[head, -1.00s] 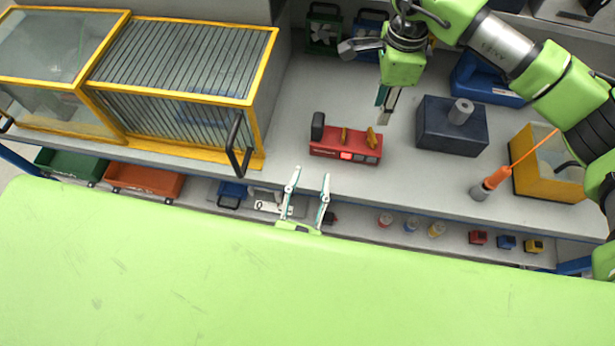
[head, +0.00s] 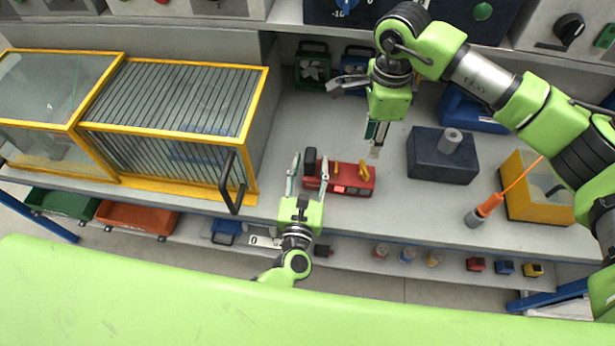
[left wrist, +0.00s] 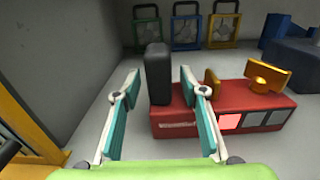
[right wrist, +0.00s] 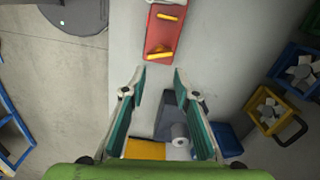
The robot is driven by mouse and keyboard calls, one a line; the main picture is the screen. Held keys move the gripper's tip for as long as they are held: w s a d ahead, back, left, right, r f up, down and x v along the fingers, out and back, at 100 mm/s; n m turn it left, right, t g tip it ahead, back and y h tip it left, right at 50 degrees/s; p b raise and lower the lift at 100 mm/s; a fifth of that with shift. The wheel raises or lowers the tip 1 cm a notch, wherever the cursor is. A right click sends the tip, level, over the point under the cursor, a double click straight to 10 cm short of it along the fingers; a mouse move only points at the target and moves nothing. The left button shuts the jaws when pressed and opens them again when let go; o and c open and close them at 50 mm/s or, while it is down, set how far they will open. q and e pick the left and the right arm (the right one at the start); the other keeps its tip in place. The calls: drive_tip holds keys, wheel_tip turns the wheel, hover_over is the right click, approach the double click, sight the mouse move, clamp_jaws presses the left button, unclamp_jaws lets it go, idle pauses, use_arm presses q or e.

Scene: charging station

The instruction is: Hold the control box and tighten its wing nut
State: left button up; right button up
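The red control box (head: 352,188) lies on the grey bench; in the left wrist view it also shows (left wrist: 180,123), with a black upright handle (left wrist: 157,72) at its left end. Two yellow wing-shaped pieces stand on top, the larger one (left wrist: 267,75) toward the right. My left gripper (head: 309,166) is open at the box's left end, its fingers on either side of the black handle in the picture; I cannot tell whether they touch it. My right gripper (head: 377,147) is open and empty above the bench, behind and right of the box; the box shows ahead of it (right wrist: 153,35).
A dark blue block with a grey cylinder (head: 432,168) stands right of the box. A yellow-framed cage (head: 150,160) with a black handle stands at left. Bare bench lies behind the box.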

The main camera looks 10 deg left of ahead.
sight(365, 167)
use_arm(q)
drive_tip(key=shift+w, duration=0.25)
clamp_jaws()
use_arm(e)
drive_tip(key=o, duration=0.7)
drive_tip(key=shift+r+n, duration=0.25)
drive_tip(key=shift+n, duration=0.05)
wheel_tip(365, 167, down, 10)
drive_tip(key=shift+f+n, duration=0.25)
drive_tip(key=shift+n, duration=0.85)
